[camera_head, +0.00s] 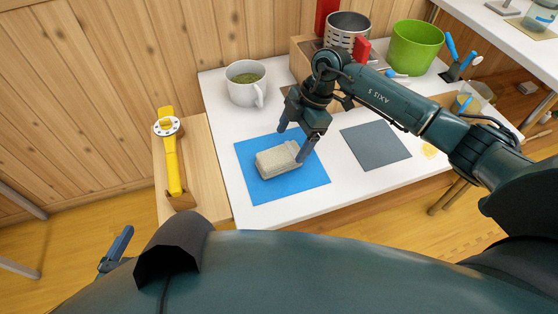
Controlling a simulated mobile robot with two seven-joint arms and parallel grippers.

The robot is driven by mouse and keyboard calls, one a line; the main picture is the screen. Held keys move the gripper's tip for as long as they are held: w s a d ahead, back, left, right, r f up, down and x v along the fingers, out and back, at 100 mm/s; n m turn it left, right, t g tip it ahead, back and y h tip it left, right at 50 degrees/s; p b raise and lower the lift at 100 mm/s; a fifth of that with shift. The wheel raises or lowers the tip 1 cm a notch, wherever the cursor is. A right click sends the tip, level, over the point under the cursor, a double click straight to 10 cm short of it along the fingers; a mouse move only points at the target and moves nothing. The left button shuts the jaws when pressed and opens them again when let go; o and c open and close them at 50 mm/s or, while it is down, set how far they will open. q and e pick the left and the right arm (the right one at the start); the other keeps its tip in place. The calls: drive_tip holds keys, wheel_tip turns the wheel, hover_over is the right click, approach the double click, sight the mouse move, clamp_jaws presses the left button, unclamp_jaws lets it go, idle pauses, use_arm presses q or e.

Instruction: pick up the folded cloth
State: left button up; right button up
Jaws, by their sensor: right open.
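The folded cloth (279,160) is a beige, block-like bundle lying on a blue mat (257,192) on the white table. My right gripper (291,145) is open just above the cloth, pointing down. One finger is at the cloth's far side, and the other is by its right end, overlapping it in the picture. I cannot tell whether that finger touches the cloth. The jaws hold nothing. Of my left gripper, only a blue finger-like part (119,243) shows at the lower left, and its jaws cannot be made out.
A grey mat (375,146) lies to the right. A slotted metal can (346,28) and a green pot (414,48) stand at the back. A yellow-handled tool (171,150) is on the wooden ledge at left.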

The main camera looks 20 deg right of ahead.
sight(280, 154)
drive_tip(key=shift+x, duration=0.8)
drive_tip(key=x, duration=0.1)
drive_tip(key=b+x, duration=0.1)
drive_tip(key=x, duration=0.2)
drive_tip(key=shift+w+a+f+b, duration=0.25)
drive_tip(key=shift+a+b, duration=0.1)
drive_tip(key=shift+a, duration=0.15)
drive_tip(key=shift+a+f, duration=0.1)
drive_tip(key=shift+f, duration=0.05)
use_arm(q)
drive_tip(key=shift+w+d+f+m, duration=0.15)
drive_tip(key=shift+d+f+m, duration=0.1)
drive_tip(key=shift+f, duration=0.25)
drive_tip(key=shift+w+d+f+m, duration=0.1)
drive_tip(key=shift+d+f+m, duration=0.1)
drive_tip(key=shift+f, duration=0.3)
drive_tip(key=shift+a+r, duration=0.1)
drive_tip(key=shift+r, duration=0.05)
use_arm(e)
drive_tip(key=shift+f, duration=0.2)
drive_tip(key=shift+c, duration=0.2)
drive_tip(key=c, duration=1.1)
